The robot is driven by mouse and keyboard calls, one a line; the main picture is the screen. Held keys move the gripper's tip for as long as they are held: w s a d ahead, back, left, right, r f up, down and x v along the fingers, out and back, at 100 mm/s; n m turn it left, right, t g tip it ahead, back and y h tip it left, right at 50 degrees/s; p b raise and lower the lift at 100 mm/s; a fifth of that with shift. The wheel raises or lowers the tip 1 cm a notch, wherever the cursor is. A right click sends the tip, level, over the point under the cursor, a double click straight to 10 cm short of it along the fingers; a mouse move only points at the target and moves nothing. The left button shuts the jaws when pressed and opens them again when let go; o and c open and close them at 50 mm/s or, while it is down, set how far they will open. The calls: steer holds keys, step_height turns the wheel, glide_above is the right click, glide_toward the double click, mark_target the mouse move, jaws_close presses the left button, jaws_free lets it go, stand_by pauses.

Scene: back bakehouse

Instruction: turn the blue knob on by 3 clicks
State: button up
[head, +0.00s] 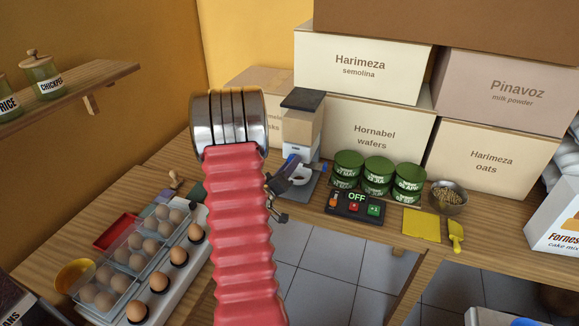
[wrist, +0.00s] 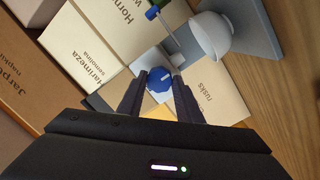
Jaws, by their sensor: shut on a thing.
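The blue knob (wrist: 158,85) with a pale mark on its face shows between the two dark fingers of my gripper (wrist: 162,78) in the wrist view. My gripper is shut on it, one finger on each side. In the head view my gripper (head: 284,184) is at the front of the machine with a dark-topped hopper (head: 304,125); I cannot make out the knob there, as the gripper and arm cover that area. A white bowl (wrist: 211,34) stands on the machine's grey base beside the knob.
A switch box reading OFF (head: 356,203) and stacked green tins (head: 378,170) are right of the machine. Cartons (head: 372,133) stand behind. Egg trays (head: 140,255) lie at left. A yellow mat (head: 422,224) and a bowl of grain (head: 449,197) are further right.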

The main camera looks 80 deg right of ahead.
steer(key=shift+w+m, duration=0.1)
steer(key=shift+m, duration=0.3)
steer(key=m+t, duration=0.1)
steer(key=m, duration=0.7)
steer(key=m+t+y, duration=0.1)
steer(key=m, duration=0.6)
steer(key=shift+s+m, duration=0.2)
steer(key=shift+m, duration=0.2)
steer(key=o, duration=1)
steer(key=shift+r, duration=0.1)
steer(key=shift+o, duration=0.2)
